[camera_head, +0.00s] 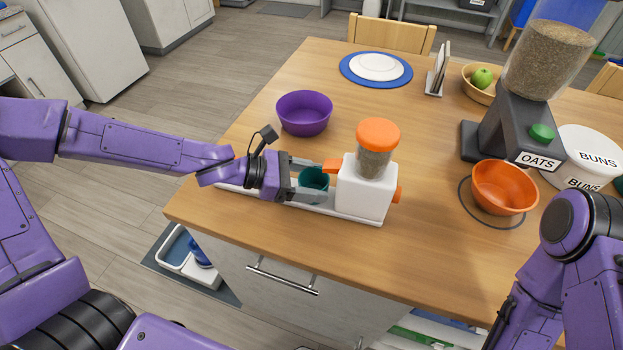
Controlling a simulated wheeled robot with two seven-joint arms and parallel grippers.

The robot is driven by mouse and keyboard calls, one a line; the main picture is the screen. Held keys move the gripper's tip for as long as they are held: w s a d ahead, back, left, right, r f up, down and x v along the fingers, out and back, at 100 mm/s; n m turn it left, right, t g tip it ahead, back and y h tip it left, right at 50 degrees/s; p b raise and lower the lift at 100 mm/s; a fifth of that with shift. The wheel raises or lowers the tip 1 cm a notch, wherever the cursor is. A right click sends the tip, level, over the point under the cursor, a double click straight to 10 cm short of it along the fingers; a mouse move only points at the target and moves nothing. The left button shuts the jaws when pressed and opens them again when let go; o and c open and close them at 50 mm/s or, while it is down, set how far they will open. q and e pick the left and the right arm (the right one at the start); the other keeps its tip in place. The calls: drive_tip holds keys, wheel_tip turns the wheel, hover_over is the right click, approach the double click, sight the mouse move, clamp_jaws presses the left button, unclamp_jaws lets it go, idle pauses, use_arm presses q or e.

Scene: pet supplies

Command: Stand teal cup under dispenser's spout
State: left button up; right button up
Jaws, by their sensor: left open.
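The teal cup (314,178) stands upright at the white base strip (318,209) of the small dispenser, just left of its white body (364,190). The dispenser has an orange lid, a clear hopper of brown pellets, and an orange spout (332,166) on its left side. The cup is beneath or right beside the spout; I cannot tell how well they line up. My left gripper (317,182) reaches in from the left, open, one finger behind the cup and one in front. Whether the fingers touch the cup is unclear.
A purple bowl (304,112) stands behind the left gripper. A larger oats dispenser (520,125) with an orange bowl (504,188) is at right, beside white buns tubs (590,150). A plate on a blue mat (376,68) lies at the back. The table's middle is clear.

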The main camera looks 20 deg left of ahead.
use_arm(q)
drive_tip(key=o, duration=1.1)
drive_tip(key=shift+w+f, duration=0.15)
drive_tip(key=shift+w, duration=0.1)
drive_tip(key=shift+c, duration=0.2)
drive_tip(key=shift+o, duration=0.2)
drive_tip(key=shift+w, duration=0.1)
drive_tip(key=shift+s, duration=0.2)
drive_tip(key=shift+r, duration=0.25)
drive_tip(key=p+v, duration=0.6)
drive_tip(key=v, duration=0.6)
drive_tip(key=shift+r, duration=0.1)
